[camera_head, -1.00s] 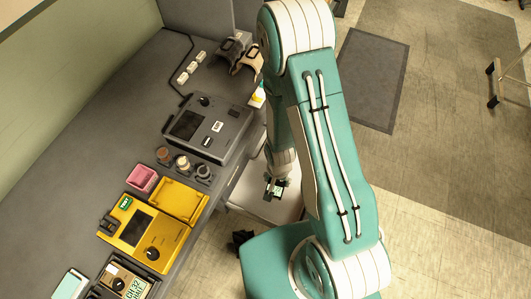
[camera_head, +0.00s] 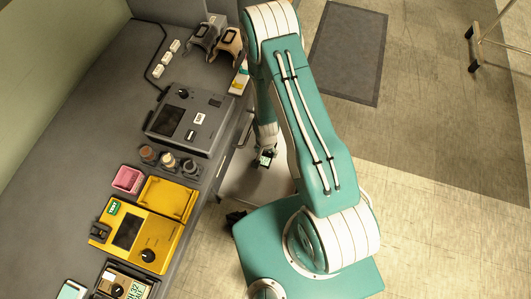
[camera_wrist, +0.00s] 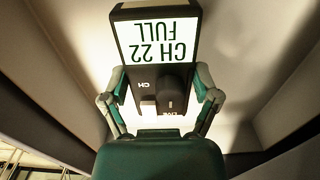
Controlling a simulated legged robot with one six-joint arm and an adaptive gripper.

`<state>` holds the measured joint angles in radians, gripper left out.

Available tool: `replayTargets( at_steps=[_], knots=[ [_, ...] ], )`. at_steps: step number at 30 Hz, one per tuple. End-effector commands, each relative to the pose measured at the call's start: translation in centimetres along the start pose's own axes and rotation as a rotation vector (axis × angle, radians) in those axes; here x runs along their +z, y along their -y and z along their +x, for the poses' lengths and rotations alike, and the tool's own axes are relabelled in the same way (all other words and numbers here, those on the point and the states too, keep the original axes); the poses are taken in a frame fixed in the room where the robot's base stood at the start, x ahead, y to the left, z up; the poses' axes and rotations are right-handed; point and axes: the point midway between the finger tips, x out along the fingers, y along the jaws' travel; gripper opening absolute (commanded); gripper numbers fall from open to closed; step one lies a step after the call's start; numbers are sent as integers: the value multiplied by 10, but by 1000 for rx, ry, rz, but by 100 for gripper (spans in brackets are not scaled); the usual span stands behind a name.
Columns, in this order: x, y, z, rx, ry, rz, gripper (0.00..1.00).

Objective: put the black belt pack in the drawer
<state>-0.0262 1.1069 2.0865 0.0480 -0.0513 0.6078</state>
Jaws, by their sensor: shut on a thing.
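My gripper (camera_wrist: 162,108) is shut on the black belt pack (camera_wrist: 158,76), with one finger on each side of it. In the wrist view the pack's white label reads "CH 22 FULL", upside down. In the head view the belt pack (camera_head: 264,160) is small and dark, at the end of my arm. It is over the open drawer (camera_head: 272,185), whose pale inside shows below the counter's edge. In the wrist view, the pale inside of the drawer (camera_wrist: 70,60) surrounds the pack. I cannot tell whether the pack touches the drawer floor.
The counter (camera_head: 75,150) holds a grey console (camera_head: 188,118), a yellow unit (camera_head: 130,232), a pink tray (camera_head: 127,180) and another labelled pack (camera_head: 122,284). Headsets (camera_head: 215,38) lie at the back.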

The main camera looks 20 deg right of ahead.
Motion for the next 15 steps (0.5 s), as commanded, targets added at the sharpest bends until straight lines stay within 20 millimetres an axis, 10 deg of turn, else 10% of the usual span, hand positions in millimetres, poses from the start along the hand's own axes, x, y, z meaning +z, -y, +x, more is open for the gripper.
replayTargets(
  at_steps=[15],
  knots=[
    [-14, 6, 48, 0, 0, -1, 23]
  ],
)
